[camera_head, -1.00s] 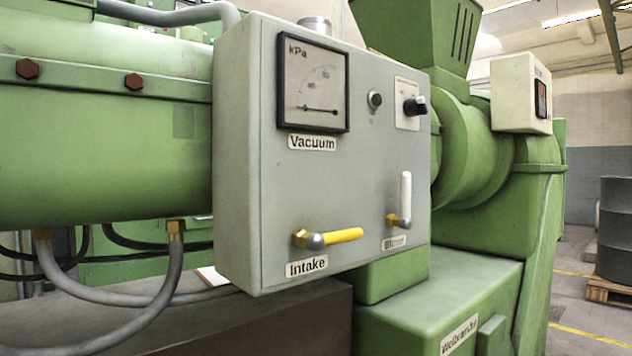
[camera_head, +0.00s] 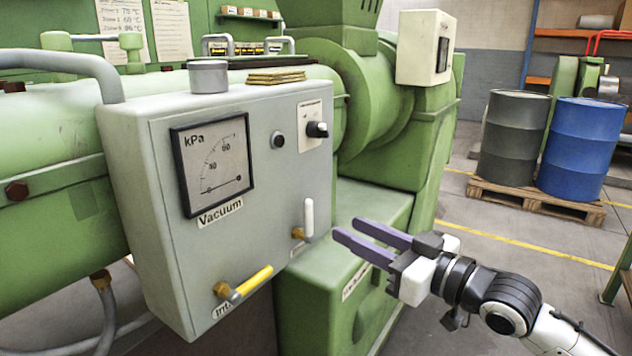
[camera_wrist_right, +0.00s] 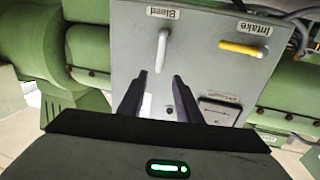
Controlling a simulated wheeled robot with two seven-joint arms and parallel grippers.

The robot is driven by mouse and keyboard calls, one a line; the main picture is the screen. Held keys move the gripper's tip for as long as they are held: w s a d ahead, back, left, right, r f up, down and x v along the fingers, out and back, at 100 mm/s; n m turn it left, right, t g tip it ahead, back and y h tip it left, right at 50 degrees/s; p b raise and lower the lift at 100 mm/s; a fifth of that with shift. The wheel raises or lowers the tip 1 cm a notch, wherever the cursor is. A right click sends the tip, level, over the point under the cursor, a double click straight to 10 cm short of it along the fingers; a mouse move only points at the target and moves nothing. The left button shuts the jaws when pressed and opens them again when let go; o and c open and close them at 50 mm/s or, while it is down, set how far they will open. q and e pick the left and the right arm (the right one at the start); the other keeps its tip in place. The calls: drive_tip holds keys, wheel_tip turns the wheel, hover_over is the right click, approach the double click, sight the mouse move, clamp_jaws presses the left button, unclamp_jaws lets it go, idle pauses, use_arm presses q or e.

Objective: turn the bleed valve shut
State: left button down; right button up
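The bleed valve's white lever (camera_head: 309,219) stands upright on the lower right of the grey panel's front, above its brass body (camera_head: 297,234). In the right wrist view the panel appears upside down, and the lever (camera_wrist_right: 161,50) hangs below the "Bleed" label (camera_wrist_right: 163,13). My right gripper (camera_head: 347,228) is open and empty, its purple fingers pointing at the panel from the right of the lever. In the right wrist view the gripper (camera_wrist_right: 161,77) has its fingertips apart, with the lever just beyond the gap. No contact shows. My left gripper is not in view.
The yellow intake lever (camera_head: 252,284) sits left of and below the bleed valve. A vacuum gauge (camera_head: 212,165) and black knob (camera_head: 317,129) are above. The green extruder base (camera_head: 325,300) lies below right. Drums (camera_head: 582,150) stand on a pallet at far right.

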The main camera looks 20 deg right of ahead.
sight(312, 209)
drive_tip(key=x, duration=0.5)
drive_tip(key=p+x, duration=0.1)
drive_tip(key=x, duration=0.4)
drive_tip(key=shift+w+r, duration=0.2)
drive_tip(key=shift+c, duration=0.3)
clamp_jaws()
